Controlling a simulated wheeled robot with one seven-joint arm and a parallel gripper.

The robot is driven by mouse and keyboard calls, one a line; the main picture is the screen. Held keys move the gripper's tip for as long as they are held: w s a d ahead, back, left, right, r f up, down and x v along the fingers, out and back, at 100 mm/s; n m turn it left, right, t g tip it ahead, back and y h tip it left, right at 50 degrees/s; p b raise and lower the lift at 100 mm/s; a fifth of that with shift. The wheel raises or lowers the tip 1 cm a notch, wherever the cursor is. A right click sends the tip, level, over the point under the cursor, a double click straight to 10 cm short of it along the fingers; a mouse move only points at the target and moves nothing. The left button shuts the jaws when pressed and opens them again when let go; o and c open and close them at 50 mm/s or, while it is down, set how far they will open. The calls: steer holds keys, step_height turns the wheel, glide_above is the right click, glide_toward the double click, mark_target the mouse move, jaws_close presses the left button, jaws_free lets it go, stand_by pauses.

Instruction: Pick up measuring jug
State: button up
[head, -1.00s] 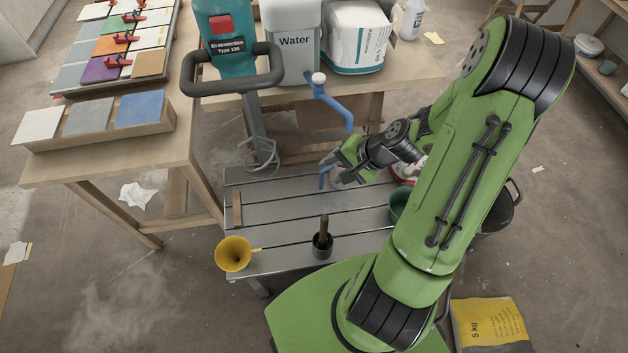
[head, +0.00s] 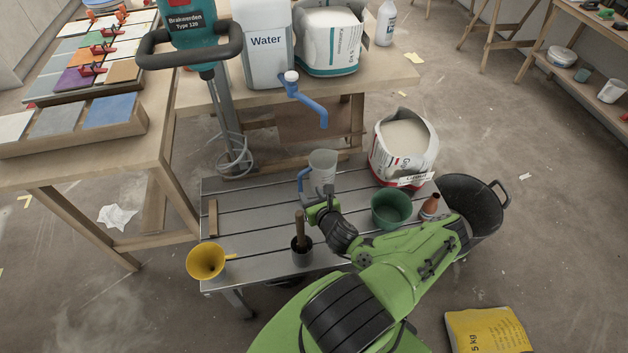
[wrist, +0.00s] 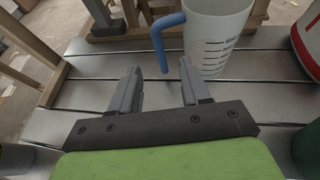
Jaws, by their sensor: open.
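The measuring jug (head: 322,172) is a translucent grey-white cup with a blue handle, standing upright on the grey slatted bench (head: 262,208). Its handle points left in the head view. In the wrist view the jug (wrist: 215,38) stands beyond my fingers, slightly right of centre, with dark graduation marks on its side. Its blue handle (wrist: 163,42) lies ahead of the gap between the fingers. My gripper (wrist: 158,82) is open, with nothing between its fingers. In the head view my gripper (head: 316,205) is low over the bench, just in front of the jug.
A pot with a wooden-handled tool (head: 302,250) and a yellow funnel-like vessel (head: 206,260) stand front left. A green bowl (head: 392,210), an orange-brown bottle (head: 430,207) and an open bag (head: 402,150) are to the right. The blue water-container tap (head: 310,100) overhangs behind.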

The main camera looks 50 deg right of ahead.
mark_target(301, 182)
steer(key=b+x, duration=0.3)
steer(key=x, duration=0.7)
steer(key=shift+w+d, duration=0.1)
steer(key=shift+w, duration=0.25)
jaws_close()
